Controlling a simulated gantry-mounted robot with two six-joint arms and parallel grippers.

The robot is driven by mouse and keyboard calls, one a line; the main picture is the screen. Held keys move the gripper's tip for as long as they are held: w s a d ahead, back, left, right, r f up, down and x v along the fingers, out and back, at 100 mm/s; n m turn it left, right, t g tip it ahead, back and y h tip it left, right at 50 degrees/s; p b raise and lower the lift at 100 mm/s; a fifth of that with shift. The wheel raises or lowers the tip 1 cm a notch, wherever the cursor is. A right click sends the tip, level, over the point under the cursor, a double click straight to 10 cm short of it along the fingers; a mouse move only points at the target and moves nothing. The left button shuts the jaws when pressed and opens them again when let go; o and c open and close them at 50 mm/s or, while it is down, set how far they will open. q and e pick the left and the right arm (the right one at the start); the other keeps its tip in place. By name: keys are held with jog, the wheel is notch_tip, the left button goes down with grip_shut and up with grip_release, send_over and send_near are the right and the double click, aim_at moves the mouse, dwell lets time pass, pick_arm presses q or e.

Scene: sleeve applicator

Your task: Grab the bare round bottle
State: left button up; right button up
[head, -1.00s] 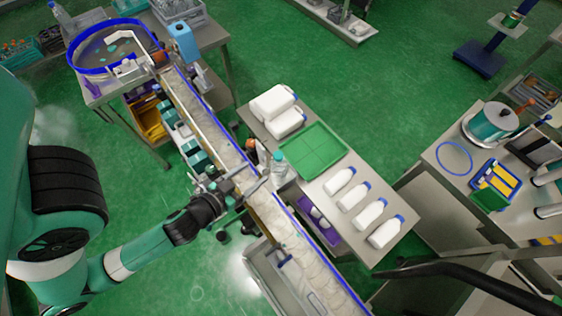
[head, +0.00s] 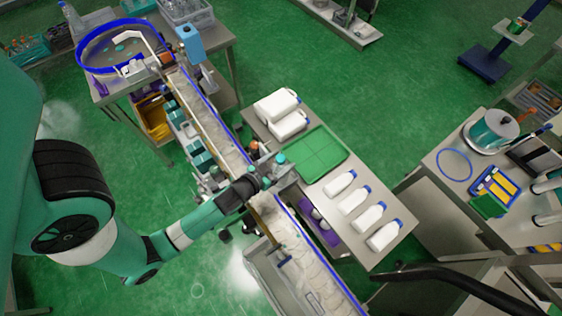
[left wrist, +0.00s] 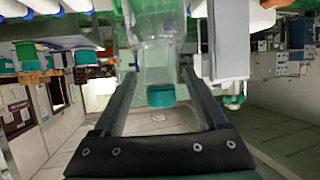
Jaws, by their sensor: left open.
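The clear round bottle with a teal cap (head: 281,159) stands beside the conveyor at the near left end of the steel table. In the head view my left arm hides most of its body. My left gripper (head: 272,176) is at the bottle. In the left wrist view, the clear bottle (left wrist: 158,45) appears cap down, between the two open fingers of my left gripper (left wrist: 160,82). I cannot tell whether a finger touches it. My right gripper does not show.
The conveyor (head: 212,125) with blue rails runs diagonally past the gripper. On the steel table are a green tray (head: 318,152), white jugs (head: 278,104) behind it and several white blue-capped bottles (head: 352,201). A purple bin (head: 318,226) sits under the table edge.

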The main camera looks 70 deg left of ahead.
pick_arm(q)
grip_shut()
dwell(0.4)
dwell(1.0)
